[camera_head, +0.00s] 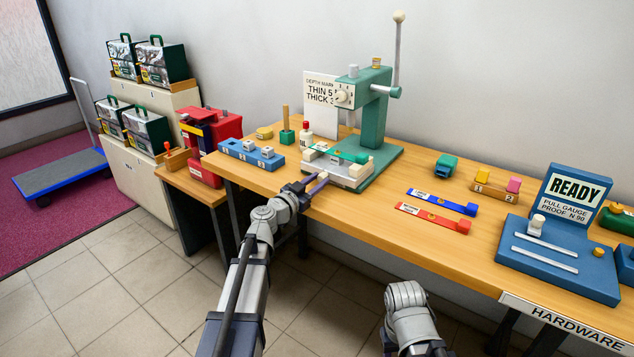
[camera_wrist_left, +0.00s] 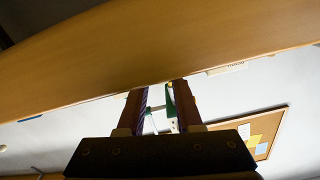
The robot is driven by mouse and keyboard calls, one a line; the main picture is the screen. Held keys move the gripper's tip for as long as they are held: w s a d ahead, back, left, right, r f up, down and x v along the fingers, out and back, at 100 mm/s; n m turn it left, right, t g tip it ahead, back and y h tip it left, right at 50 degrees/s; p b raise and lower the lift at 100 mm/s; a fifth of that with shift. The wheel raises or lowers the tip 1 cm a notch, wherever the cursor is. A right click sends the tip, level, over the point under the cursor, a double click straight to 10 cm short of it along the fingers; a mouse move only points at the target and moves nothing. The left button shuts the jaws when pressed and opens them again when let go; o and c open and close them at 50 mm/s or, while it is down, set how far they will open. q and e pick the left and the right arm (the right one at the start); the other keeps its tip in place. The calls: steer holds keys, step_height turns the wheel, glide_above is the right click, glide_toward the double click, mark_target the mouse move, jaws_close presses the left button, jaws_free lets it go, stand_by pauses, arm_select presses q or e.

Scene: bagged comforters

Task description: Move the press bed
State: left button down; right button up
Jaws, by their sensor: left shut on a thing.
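The green press (camera_head: 372,118) stands on the wooden table with its lever upright. Its pale press bed (camera_head: 346,172), a low light-grey block, sits on the green base under the head, with a green sheet (camera_head: 345,153) across it. My left gripper (camera_head: 318,182) is at the front edge of the bed, shut on its small pale front knob. In the left wrist view its two fingers (camera_wrist_left: 162,108) point up past the table's edge, and the held part is hard to make out. My right arm shows low in the head view, but its gripper does not show.
Blue (camera_head: 443,202) and red (camera_head: 432,217) strips lie to the right. A blue READY stand (camera_head: 565,250) is at the far right. The table's front edge runs beneath my left gripper.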

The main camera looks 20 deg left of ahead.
stand_by(0.5)
arm_select(q)
steer(key=x, duration=0.4)
steer(key=shift+s, duration=0.1)
steer(key=c, duration=0.6)
jaws_free()
steer(key=shift+v, duration=3.95)
steer(key=shift+o, duration=0.2)
